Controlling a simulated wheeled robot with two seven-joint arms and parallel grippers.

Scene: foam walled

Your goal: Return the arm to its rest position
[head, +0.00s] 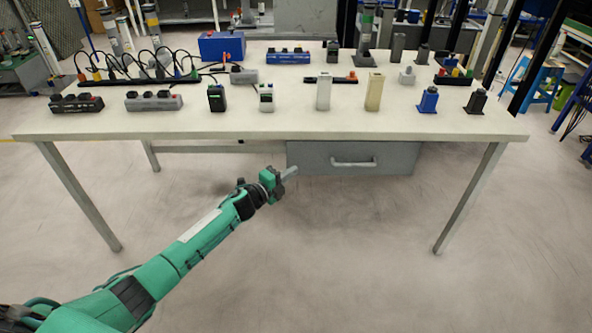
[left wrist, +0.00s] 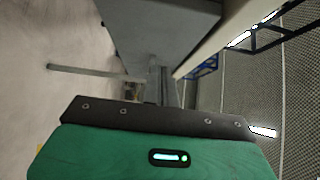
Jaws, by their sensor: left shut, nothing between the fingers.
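My left arm comes in from the lower left in the head view, green with dark joints. My left gripper (head: 286,174) is shut and empty. It hangs in front of the table, below the level of the top, near the left end of the grey drawer (head: 310,158). In the left wrist view the green wrist housing (left wrist: 150,158) fills the bottom and the fingers cannot be made out clearly. My right gripper shows in neither view.
A white table (head: 270,123) stands ahead, with power strips, small devices and a blue box (head: 222,46) on top. Its front legs (head: 82,200) stand at left and right. The floor in front is clear. A blue stool (head: 540,82) is at the right.

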